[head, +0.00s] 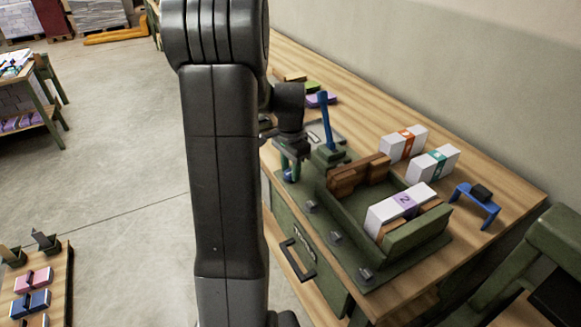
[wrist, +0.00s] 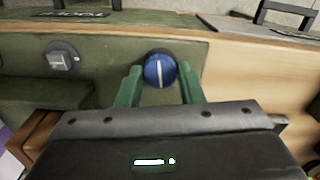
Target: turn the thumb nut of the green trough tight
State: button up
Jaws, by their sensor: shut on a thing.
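The thumb nut (wrist: 160,71) is a round blue knob with a white line across its face. In the wrist view the line stands nearly upright. My gripper (wrist: 160,76) has its two green fingers on either side of the nut and is shut on it. The green trough (head: 418,236) stands on the bench in the head view, with a white packet (head: 398,208) with a purple band and brown blocks (head: 357,174) in it. My gripper (head: 289,172) is at the trough's far left end, partly hidden by my arm. The nut is hard to make out there.
A blue lever (head: 326,118) rises close to my gripper. Two white packets (head: 433,163) and a blue stand (head: 475,204) are on the wooden bench behind. A drawer handle (head: 298,258) sticks out below.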

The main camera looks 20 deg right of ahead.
jog(key=shift+m, duration=0.8)
jog(key=o, duration=1)
jog(key=shift+r, duration=0.1)
notch_tip(320, 180, up, 14)
